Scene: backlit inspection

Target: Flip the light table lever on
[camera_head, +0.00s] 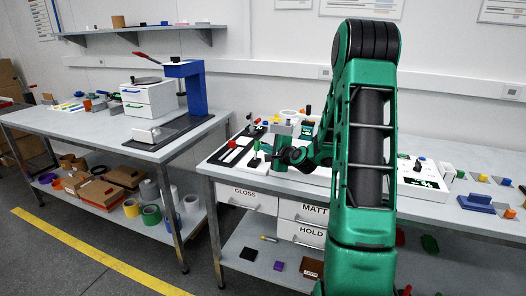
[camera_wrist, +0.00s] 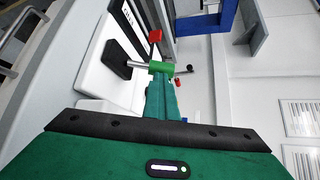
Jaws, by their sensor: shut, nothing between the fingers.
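A lever with a bright green grip (camera_head: 256,146) stands on a dark base at the left part of the near bench. In the wrist view its green grip (camera_wrist: 162,67) sits on a metal rod that comes out of a black base (camera_wrist: 117,60). A second lever with a red grip (camera_head: 232,144) is just left of it on a black and white panel; its red grip also shows in the wrist view (camera_wrist: 155,36). No label names either lever legibly. My gripper (camera_wrist: 160,84) is shut and empty, its fingertips close by the green grip; I cannot tell whether they touch.
Small parts and blocks crowd the bench behind my gripper. Drawers marked GLOSS (camera_head: 246,196), MATT and HOLD hang below the bench top. A white box with a blue stand (camera_head: 188,90) is on the left bench. My own arm hides the bench's middle.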

